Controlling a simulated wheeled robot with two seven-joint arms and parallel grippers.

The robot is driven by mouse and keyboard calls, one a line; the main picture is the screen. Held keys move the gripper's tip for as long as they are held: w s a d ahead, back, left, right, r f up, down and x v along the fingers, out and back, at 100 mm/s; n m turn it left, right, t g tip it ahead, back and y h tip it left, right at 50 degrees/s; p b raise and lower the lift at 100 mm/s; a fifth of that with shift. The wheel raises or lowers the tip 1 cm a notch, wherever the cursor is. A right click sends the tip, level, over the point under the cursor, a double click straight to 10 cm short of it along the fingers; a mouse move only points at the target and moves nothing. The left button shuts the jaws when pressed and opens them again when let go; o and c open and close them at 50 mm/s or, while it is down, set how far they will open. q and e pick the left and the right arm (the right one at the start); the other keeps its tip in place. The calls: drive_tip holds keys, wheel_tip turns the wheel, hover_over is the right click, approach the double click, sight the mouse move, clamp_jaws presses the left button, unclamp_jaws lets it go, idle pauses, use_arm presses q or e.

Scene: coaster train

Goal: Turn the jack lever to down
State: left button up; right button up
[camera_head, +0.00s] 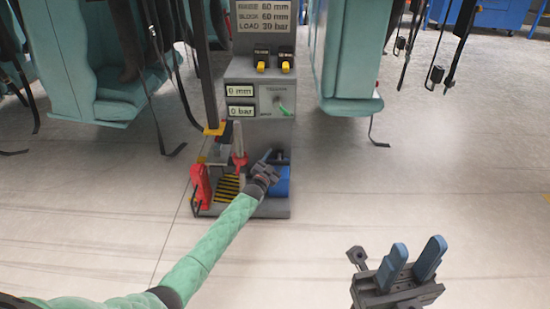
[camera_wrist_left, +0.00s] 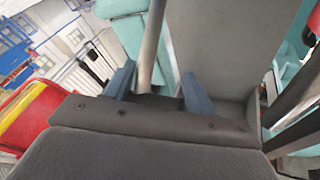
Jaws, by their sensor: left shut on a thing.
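The jack station is a grey panel (camera_head: 240,70) with small displays reading 0 mm and 0 bar, standing on a low grey base. My left gripper (camera_head: 264,163) is low at its front, beside a blue block (camera_head: 283,182). In the left wrist view, a grey bar, which looks like the jack lever (camera_wrist_left: 152,45), rises steeply between the fingers of the left gripper (camera_wrist_left: 158,92), which is shut on it. In the head view the gripper and arm hide the held part. My right gripper (camera_head: 411,260) is open and empty at the lower right.
A red part (camera_head: 201,186) and a yellow-black striped plate (camera_head: 229,187) lie left of my left gripper. Teal seats (camera_head: 348,60) with hanging straps flank the station. The floor at right is clear.

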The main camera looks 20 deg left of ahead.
use_arm(q)
drive_tip(key=f, duration=0.1)
drive_tip(key=s+f, duration=0.1)
drive_tip(key=f, duration=0.1)
drive_tip(key=s+d+f, duration=0.1)
drive_tip(key=f, duration=0.1)
drive_tip(key=shift+s+f, duration=0.15)
drive_tip(key=shift+f, duration=0.1)
drive_tip(key=shift+c, duration=0.4)
drive_tip(key=shift+s+d+f, duration=0.15)
drive_tip(key=shift+s+f, duration=0.05)
drive_tip(key=shift+f, duration=0.35)
drive_tip(key=o, duration=1.4)
drive_tip(key=shift+s+r, duration=0.1)
drive_tip(key=shift+r, duration=0.05)
drive_tip(key=shift+r, duration=0.1)
